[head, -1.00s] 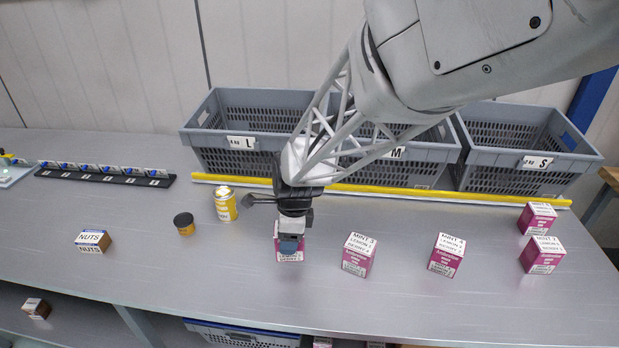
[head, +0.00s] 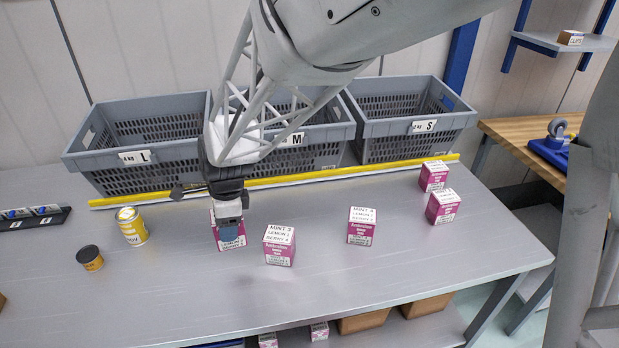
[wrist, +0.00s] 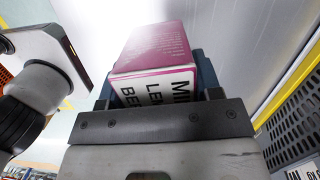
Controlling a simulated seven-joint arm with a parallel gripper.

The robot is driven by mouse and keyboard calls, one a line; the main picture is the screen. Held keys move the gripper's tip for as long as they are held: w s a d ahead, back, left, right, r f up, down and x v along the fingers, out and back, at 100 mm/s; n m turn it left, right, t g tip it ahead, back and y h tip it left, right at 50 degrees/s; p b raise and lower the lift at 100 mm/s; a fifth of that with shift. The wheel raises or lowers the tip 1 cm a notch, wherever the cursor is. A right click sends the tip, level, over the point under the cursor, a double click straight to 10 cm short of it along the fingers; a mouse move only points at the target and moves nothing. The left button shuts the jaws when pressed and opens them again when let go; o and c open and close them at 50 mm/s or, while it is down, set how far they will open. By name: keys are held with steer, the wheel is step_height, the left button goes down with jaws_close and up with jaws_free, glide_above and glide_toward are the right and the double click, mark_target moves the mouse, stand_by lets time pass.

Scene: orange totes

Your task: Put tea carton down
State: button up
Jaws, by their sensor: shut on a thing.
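My gripper (head: 229,228) points down over the table and is shut on a magenta and white tea carton (head: 232,242). The wrist view shows this carton (wrist: 155,50) between the two jaws, with printed label lines facing the camera. The gripper hides the carton's upper part in the head view. I cannot tell whether its base touches the table. A similar carton (head: 279,246) stands just right of it, with a small gap. Another carton (head: 361,226) stands further right. Two more, a rear one (head: 433,177) and a front one (head: 442,207), stand close together near the right end.
Grey crates marked L (head: 110,168), M (head: 335,135) and S (head: 395,128) line the back behind a yellow strip (head: 370,171). The table (head: 300,290) is clear in front of the cartons.

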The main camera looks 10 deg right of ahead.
steer(key=s+d+r+m, duration=0.15)
steer(key=d+m, duration=0.25)
steer(key=d, duration=1.9)
steer(key=s+d+f+m, duration=0.2)
steer(key=s+d+m, duration=0.1)
steer(key=s+d, duration=0.4)
steer(key=s+d+f+m+t, duration=0.1)
steer(key=s+d+f+m, duration=0.1)
steer(key=s+d, duration=0.6)
steer(key=d+m, duration=0.1)
steer(key=d, duration=0.1)
steer(key=shift+s+d+f+h, duration=0.15)
steer(key=shift+d+f+h, duration=0.15)
steer(key=shift+d+f, duration=0.1)
steer(key=w+d, duration=0.2)
steer(key=w, duration=0.3)
steer(key=w+d+f, duration=0.1)
steer(key=w+d, duration=0.1)
steer(key=w, duration=0.2)
steer(key=w+d, duration=0.2)
steer(key=w, duration=0.3)
steer(key=shift+w+d+f, duration=0.25)
steer(key=shift+w, duration=0.1)
